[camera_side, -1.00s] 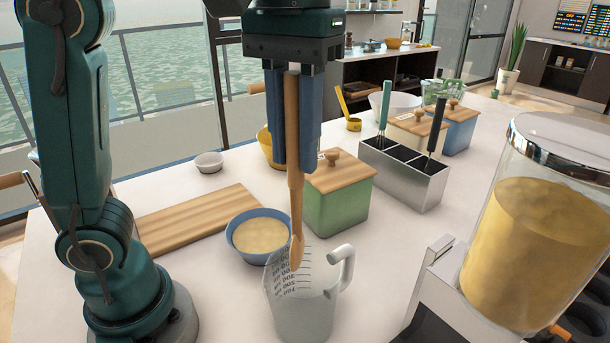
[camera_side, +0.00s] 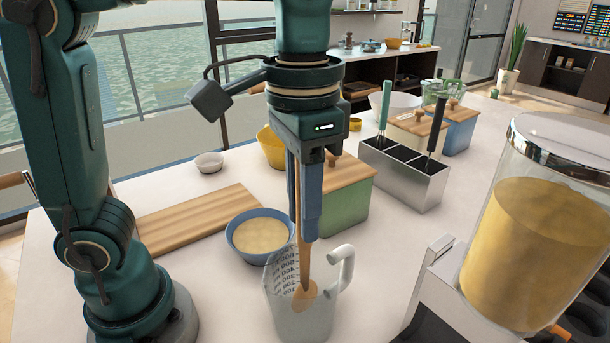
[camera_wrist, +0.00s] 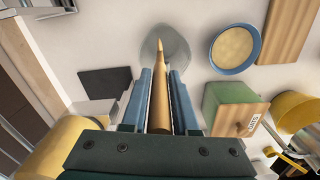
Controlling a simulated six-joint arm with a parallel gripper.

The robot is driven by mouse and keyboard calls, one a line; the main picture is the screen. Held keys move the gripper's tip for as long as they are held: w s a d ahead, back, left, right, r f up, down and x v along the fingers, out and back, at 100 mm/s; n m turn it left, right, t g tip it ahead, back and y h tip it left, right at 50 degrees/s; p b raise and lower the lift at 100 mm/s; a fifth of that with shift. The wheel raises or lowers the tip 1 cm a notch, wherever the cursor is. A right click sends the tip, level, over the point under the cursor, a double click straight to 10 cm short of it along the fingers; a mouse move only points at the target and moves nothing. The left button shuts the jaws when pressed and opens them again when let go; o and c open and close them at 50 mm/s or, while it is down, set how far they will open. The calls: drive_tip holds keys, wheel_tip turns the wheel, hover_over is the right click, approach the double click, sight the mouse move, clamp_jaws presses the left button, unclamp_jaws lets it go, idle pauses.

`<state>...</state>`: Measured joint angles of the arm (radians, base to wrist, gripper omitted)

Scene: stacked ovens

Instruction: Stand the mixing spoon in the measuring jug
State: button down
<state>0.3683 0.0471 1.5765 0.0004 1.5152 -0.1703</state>
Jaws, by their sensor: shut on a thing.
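The wooden mixing spoon (camera_side: 304,270) hangs upright, bowl down, with its lower end inside the clear measuring jug (camera_side: 322,315). My gripper (camera_side: 307,235) is shut on the spoon's handle above the jug's rim. In the wrist view the spoon (camera_wrist: 159,95) lies between the two blue fingers of my gripper (camera_wrist: 160,80) and points into the jug (camera_wrist: 176,45). The jug stands upright, its white handle to the right in the side view. I cannot tell whether the spoon touches the jug's bottom.
A blue bowl of pale batter (camera_side: 258,236) stands close left of the jug. A green box with a wooden lid (camera_side: 345,200) is behind. A utensil holder (camera_side: 402,180) stands further back right. A large dispenser (camera_side: 530,240) fills the right. A wooden board (camera_side: 195,218) lies left.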

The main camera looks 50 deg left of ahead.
drive_tip(key=shift+f, duration=1.95)
drive_tip(key=shift+f, duration=0.15)
drive_tip(key=c, duration=0.7)
unclamp_jaws()
wheel_tip(320, 180, up, 12)
drive_tip(key=shift+r, duration=0.1)
